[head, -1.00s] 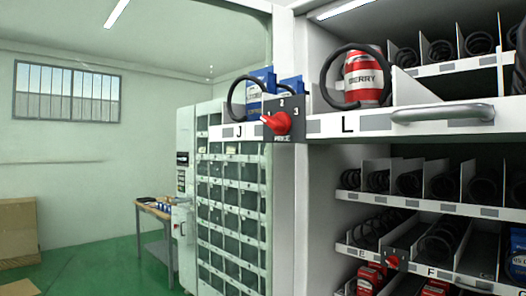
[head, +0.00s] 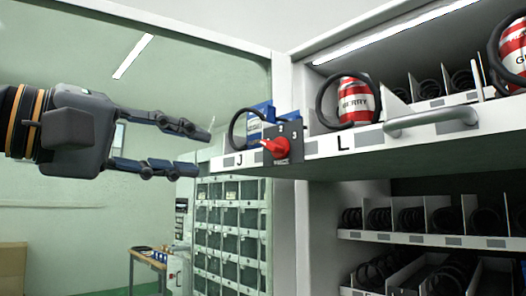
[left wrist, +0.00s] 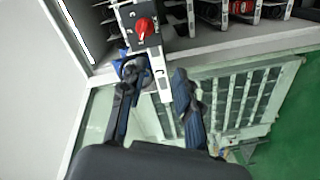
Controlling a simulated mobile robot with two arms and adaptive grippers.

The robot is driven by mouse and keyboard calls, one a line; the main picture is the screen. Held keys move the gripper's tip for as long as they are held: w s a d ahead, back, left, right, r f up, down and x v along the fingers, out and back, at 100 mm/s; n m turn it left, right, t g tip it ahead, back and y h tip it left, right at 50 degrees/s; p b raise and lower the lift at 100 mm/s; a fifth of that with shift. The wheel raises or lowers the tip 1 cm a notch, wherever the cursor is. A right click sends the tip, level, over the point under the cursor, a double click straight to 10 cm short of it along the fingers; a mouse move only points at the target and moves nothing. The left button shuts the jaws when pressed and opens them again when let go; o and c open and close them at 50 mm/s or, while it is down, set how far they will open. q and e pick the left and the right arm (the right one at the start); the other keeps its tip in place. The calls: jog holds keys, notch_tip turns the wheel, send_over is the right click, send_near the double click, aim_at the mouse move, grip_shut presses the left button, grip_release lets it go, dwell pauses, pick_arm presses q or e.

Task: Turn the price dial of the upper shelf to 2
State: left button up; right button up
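The price dial of the upper shelf (head: 277,147) is a red knob on a dark plate at the shelf's front corner, beside the J label. Its pointer is toward the left in the head view, away from the 2 at the top of the plate. The red dial also shows in the left wrist view (left wrist: 144,26), ahead of the fingers. My left gripper (head: 205,152) is open and empty, left of the dial and apart from it. Its two fingers also show in the left wrist view (left wrist: 160,95). My right gripper is in neither view.
The upper shelf (head: 350,142) has a grey handle (head: 430,121), black coils and a red can (head: 355,102). Blue boxes (head: 262,112) stand behind the dial. A lower shelf (head: 430,240) lies below. A white locker cabinet (head: 228,215) and a small table (head: 150,258) stand at the back.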

aim_at(267, 145)
pick_arm(q)
jog(key=s+r, duration=0.2)
jog(key=s, duration=0.2)
jog(key=p+x, duration=0.3)
jog(key=x, duration=1.1)
jog(key=shift+s, duration=0.15)
jog(key=shift+c, duration=0.2)
grip_shut()
